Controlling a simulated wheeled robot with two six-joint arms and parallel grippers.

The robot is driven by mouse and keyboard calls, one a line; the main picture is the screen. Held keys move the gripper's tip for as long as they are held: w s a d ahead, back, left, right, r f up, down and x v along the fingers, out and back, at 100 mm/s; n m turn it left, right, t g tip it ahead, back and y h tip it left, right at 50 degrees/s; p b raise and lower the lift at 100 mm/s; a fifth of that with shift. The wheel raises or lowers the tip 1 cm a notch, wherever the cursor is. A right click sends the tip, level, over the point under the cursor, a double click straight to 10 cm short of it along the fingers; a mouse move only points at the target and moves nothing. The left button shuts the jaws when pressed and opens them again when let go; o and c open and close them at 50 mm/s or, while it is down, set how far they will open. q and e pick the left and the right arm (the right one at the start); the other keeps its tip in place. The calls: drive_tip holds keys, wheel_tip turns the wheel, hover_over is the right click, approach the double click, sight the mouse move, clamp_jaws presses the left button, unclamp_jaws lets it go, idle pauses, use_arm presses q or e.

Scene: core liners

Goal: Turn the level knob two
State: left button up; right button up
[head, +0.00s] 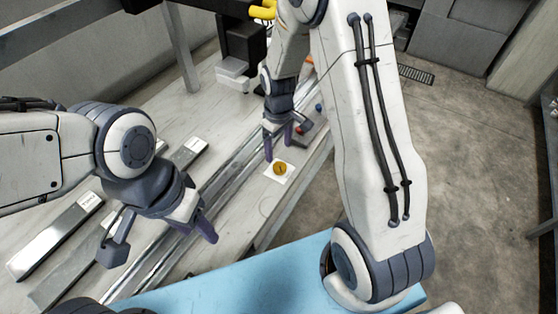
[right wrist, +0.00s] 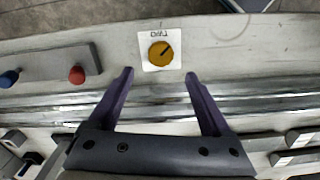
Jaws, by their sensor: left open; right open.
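The level knob (head: 280,169) is a round yellow knob with a dark pointer line, on a white square plate (head: 290,178) on the bench. In the right wrist view the knob (right wrist: 161,53) sits ahead of the fingertips, roughly midway between them, with its pointer slanting to the upper right. My right gripper (head: 283,145) is open and empty near the knob; in the right wrist view its two purple fingers (right wrist: 158,75) are spread apart and do not touch the knob. My left gripper (head: 165,240) is open and empty over the bench at the left.
Metal rails (head: 232,172) run along the bench. A grey box with a red button (right wrist: 77,74) and a blue button (right wrist: 10,77) stands left of the knob in the right wrist view. Flat metal bars (head: 52,238) lie at the left. A light blue surface (head: 245,280) is in front.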

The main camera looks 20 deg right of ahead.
sight(279, 165)
wheel_tip(279, 165, down, 8)
drive_tip(key=shift+r+p, duration=0.1)
drive_tip(key=shift+p, duration=0.25)
clamp_jaws()
drive_tip(key=m, duration=0.5)
drive_tip(key=shift+w+d+r, duration=0.1)
unclamp_jaws()
wheel_tip(279, 165, up, 10)
drive_tip(key=b, duration=0.1)
drive_tip(key=shift+r, duration=0.2)
idle(0.4)
